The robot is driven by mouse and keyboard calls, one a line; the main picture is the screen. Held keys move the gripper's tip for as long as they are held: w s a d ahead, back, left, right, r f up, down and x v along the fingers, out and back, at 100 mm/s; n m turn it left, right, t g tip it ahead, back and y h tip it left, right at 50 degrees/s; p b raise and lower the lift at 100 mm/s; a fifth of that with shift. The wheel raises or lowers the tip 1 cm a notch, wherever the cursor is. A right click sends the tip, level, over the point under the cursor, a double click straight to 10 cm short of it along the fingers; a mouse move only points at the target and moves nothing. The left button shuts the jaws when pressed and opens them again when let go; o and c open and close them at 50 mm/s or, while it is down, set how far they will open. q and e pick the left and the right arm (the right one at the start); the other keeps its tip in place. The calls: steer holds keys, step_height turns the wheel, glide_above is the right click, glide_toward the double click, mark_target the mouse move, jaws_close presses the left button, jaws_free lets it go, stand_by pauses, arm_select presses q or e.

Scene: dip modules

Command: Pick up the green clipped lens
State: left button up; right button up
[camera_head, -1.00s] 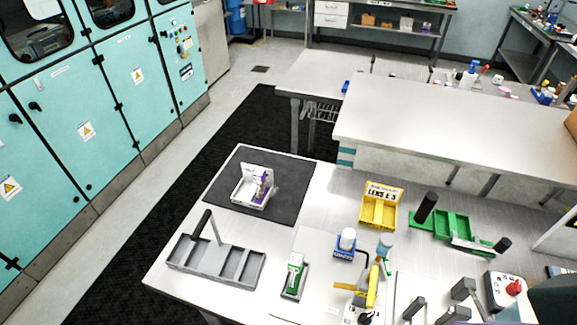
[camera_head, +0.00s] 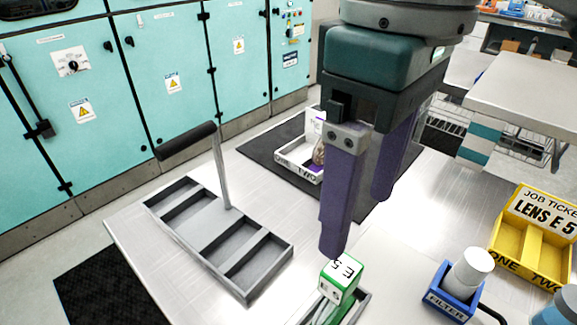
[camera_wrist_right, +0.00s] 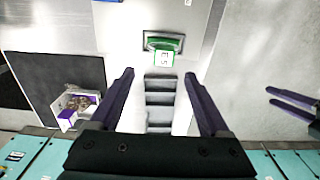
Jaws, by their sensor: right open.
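The green clipped lens (camera_head: 341,279) is a small green block with white labelled faces marked with an E and a 5. It sits upright in a narrow grey holder (camera_head: 357,304) at the lower middle of the head view. It also shows in the right wrist view (camera_wrist_right: 162,59), beyond and between the fingertips. My right gripper (camera_head: 358,222) is open and empty above the lens, with its purple fingers pointing down. One finger's tip overlaps the space just above the block in the picture; contact cannot be told. Purple fingers, apparently of my left gripper (camera_wrist_right: 292,101), show at the right wrist view's right edge.
A grey compartment tray (camera_head: 268,280) with a black-handled post stands left of the lens. A white box (camera_head: 296,163) lies on a dark mat behind. A blue filter stand (camera_head: 455,300) with a white cap and a yellow job-ticket tray (camera_head: 505,238) stand to the right.

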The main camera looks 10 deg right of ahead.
mark_target(343, 268)
step_height(343, 268, down, 4)
steer(key=shift+s+r, duration=0.1)
steer(key=shift+r, duration=0.05)
steer(key=f, duration=0.6)
steer(key=shift+s+a, duration=0.15)
steer(key=shift+a, duration=0.15)
jaws_close()
stand_by(0.4)
